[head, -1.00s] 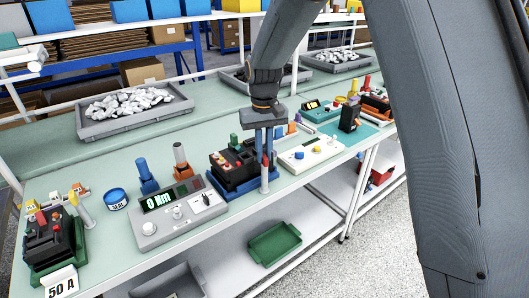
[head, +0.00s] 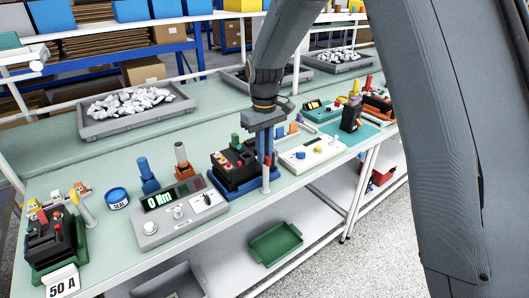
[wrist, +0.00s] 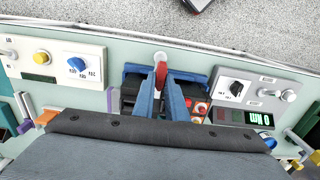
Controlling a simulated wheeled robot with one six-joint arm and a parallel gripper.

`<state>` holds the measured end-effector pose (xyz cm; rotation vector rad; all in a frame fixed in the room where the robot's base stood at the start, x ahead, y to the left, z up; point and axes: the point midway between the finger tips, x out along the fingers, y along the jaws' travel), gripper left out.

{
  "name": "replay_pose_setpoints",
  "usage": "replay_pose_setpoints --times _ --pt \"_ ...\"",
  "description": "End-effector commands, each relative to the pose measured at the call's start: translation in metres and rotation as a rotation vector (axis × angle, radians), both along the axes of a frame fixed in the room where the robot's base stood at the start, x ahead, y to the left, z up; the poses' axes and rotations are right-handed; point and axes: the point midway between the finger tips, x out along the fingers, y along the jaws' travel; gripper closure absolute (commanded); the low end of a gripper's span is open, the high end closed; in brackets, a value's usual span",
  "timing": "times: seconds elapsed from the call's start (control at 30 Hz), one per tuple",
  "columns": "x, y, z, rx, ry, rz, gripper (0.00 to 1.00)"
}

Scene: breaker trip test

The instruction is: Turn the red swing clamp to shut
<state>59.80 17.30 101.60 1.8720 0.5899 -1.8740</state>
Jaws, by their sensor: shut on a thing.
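The red swing clamp (wrist: 161,73) shows in the wrist view as a short red arm beside the pale round top of its post (wrist: 160,57). My gripper (wrist: 162,92) is shut on the red arm, one blue finger on each side. In the head view my gripper (head: 265,158) is above the post (head: 265,180), at the front right of the blue cradle (head: 216,186); its fingers hide the red arm. A black breaker (head: 232,162) with red and green parts sits in the cradle. In the wrist view my fingers cover part of the breaker (wrist: 200,112).
A grey torque meter (head: 178,210) reading 0 Nm stands left of the cradle, and a white control box (head: 310,152) stands right. Another breaker in a green fixture (head: 70,246) is at far left. A grey tray of white parts (head: 135,108) is behind.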

Motion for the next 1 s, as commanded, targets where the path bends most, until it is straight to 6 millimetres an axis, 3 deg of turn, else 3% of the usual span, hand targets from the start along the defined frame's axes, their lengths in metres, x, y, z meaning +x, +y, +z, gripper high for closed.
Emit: replay_pose_setpoints --times 0.13,0.17,0.27,0.63,1.0 --pt "0.002 0.001 0.002 0.002 -0.006 0.001 1.0" --pt "0.002 0.001 0.002 0.002 -0.006 0.001 0.87" --pt "0.002 0.001 0.002 0.001 -0.005 0.001 0.7" --pt "0.001 0.0 0.005 0.001 -0.004 -0.001 0.7" --pt "0.002 0.001 0.059 0.002 -0.007 0.0 0.7"
